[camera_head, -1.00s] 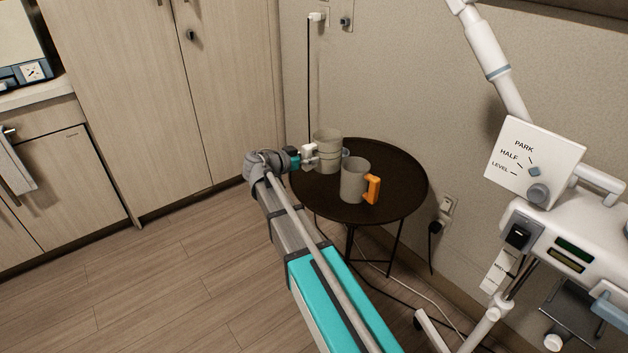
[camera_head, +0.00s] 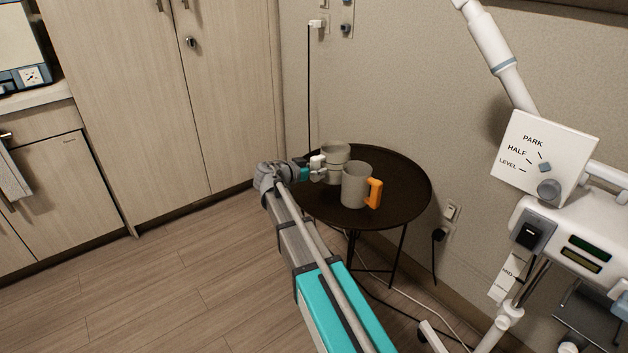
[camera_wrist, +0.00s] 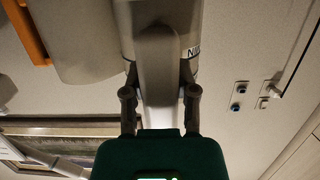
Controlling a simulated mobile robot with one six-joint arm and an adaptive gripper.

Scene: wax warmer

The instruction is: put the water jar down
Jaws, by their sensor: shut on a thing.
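A grey jar (camera_head: 336,153) is held over the far left part of the dark round table (camera_head: 400,205); it looks upright. It also shows in the wrist view (camera_wrist: 188,22), with a pale label whose lettering is partly hidden. My gripper (camera_head: 317,168) is at its left side. In the wrist view my gripper (camera_wrist: 160,98) is shut on the jar's grey handle (camera_wrist: 158,50). I cannot tell whether the jar's base touches the tabletop, since another jar hides part of it.
A second grey jar (camera_head: 355,188) with an orange handle (camera_head: 374,193) stands on the table, close in front and to the right of the held jar. The table's right part is clear. A white machine (camera_head: 570,225) stands at the right. A cable (camera_head: 309,90) hangs on the wall behind.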

